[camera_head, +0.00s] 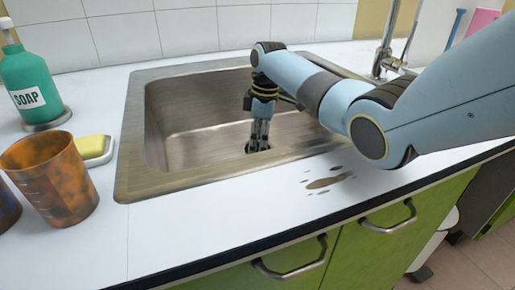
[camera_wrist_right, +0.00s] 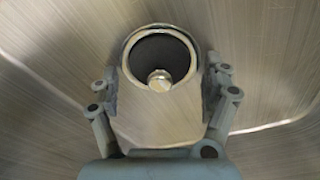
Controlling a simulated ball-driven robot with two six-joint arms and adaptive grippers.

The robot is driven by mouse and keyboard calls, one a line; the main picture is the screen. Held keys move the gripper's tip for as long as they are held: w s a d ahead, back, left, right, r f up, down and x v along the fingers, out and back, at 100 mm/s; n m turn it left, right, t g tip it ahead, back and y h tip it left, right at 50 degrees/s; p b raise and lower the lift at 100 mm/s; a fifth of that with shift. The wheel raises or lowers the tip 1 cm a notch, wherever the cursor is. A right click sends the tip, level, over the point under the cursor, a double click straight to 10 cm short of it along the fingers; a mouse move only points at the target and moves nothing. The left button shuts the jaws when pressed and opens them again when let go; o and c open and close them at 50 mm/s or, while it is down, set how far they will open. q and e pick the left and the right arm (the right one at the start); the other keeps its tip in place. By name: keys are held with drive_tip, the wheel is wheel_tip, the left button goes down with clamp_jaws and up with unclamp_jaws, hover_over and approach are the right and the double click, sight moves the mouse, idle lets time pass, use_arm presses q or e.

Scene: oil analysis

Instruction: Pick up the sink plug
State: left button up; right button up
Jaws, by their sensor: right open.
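The sink plug (camera_wrist_right: 160,55) is a dark round disc with a small shiny metal knob, inside a metal ring on the sink floor in the right wrist view. My right gripper (camera_wrist_right: 162,88) is open, with one finger on each side of the plug and its knob. I cannot tell whether the fingers touch anything. In the head view my right gripper (camera_head: 258,148) points down into the steel sink (camera_head: 128,170), low near its front wall. The plug is hard to make out there, behind the fingers. My left gripper is not in view.
The sink's raised rim and walls surround my right gripper. A tap (camera_head: 385,55) stands behind on the right. A green soap bottle (camera_head: 32,85), a yellow sponge (camera_head: 93,148) and a stained brown beaker (camera_head: 55,180) stand left. A brown spill (camera_head: 325,183) lies on the front counter.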

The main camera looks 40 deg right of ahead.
drive_tip(key=shift+s, duration=0.1)
clamp_jaws()
idle(0.4)
